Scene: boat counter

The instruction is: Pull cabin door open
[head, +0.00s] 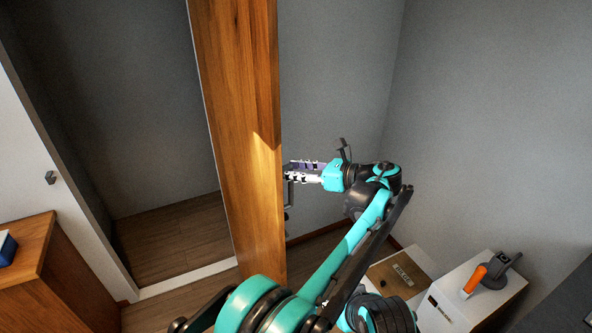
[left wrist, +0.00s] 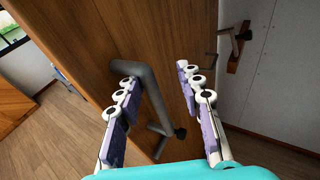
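The wooden cabin door (head: 238,120) stands open in the middle of the head view, seen nearly edge-on, with the doorway clear to its left. In the left wrist view its wooden face (left wrist: 75,50) fills the left and middle. A grey bent door handle (left wrist: 152,92) stands out from that face. My left gripper (head: 290,172) is on the right side of the door, pointing at it. Its fingers, also in the left wrist view (left wrist: 160,82), are spread wide, with the handle near the left finger and no grip on it. Contact cannot be told. My right gripper is out of view.
A wooden cabinet (head: 50,270) stands at the left. White boxes (head: 450,305) stand at the lower right, with an orange-and-grey tool (head: 488,274) on one. A wall fitting on a wooden block (left wrist: 238,48) is right of the door. Floor beyond the doorway (head: 170,240) is clear.

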